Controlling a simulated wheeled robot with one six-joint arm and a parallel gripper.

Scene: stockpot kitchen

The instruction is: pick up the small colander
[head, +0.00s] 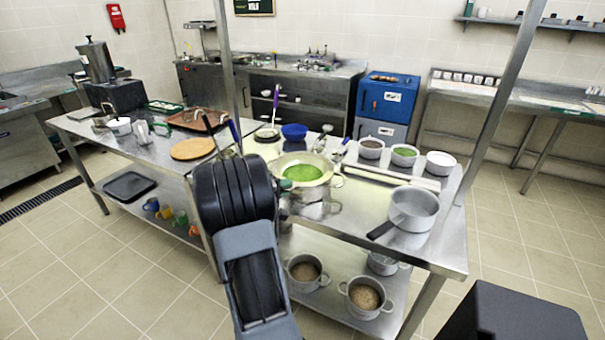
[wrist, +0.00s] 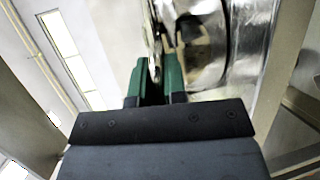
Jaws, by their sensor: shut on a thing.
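The small colander (head: 318,160) appears to be the wide, pale, bowl-shaped vessel on the steel table, with green showing inside it. I cannot make out its holes. My gripper (head: 286,184) reaches its near left side, and a green fingertip shows at its rim. In the wrist view my green fingers (wrist: 160,82) are shut on a thin shiny metal edge, which seems to be the colander's rim. A curved, shiny metal wall (wrist: 215,45) stands just right of the fingers. My arm hides part of the table in the head view.
A grey saucepan (head: 413,207) stands at the table's right end, with several small pots behind it. A blue bowl (head: 294,131) lies behind the colander. A round wooden board (head: 192,149) lies to the left. More pots stand on the shelf below.

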